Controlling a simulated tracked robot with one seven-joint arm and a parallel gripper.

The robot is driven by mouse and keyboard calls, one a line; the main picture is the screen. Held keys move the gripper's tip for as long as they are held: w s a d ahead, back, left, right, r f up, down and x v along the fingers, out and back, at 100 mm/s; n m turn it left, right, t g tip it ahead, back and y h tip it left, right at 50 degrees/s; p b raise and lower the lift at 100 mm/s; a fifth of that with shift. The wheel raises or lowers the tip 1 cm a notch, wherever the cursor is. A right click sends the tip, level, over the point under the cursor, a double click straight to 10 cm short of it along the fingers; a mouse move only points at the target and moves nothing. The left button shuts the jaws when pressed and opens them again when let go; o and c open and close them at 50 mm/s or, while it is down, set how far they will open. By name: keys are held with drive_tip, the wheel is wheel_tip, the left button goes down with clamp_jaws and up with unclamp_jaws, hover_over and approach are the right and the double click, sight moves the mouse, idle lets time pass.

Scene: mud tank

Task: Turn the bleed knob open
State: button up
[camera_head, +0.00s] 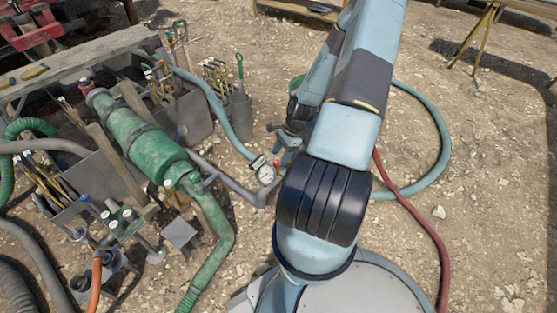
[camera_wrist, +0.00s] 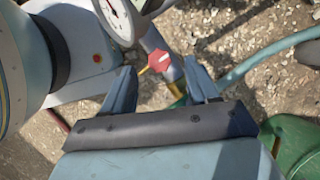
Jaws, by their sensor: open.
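A red knob (camera_wrist: 159,61) with lobed edges sits on a pipe fitting in the wrist view. My gripper (camera_wrist: 161,74) is open, with one finger to the left of the knob and one to the right. The knob appears in the gap near the fingertips, and neither finger clearly touches it. I cannot tell how deep it lies between them. A white-faced round gauge (camera_wrist: 118,16) is close to the left finger. In the head view the gauge (camera_head: 266,174) stands on the pipework just left of my arm, which hides most of my gripper there.
A green cylinder (camera_head: 138,137) and pipework fill the left of the head view. A blue-green hose (camera_head: 441,140) and a red hose (camera_head: 418,213) curve over the gravel at right. Open gravel lies at far right.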

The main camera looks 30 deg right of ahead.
sight(277, 162)
drive_tip(key=shift+x, duration=1.55)
drive_tip(key=shift+c, duration=0.2)
drive_tip(key=c, duration=1)
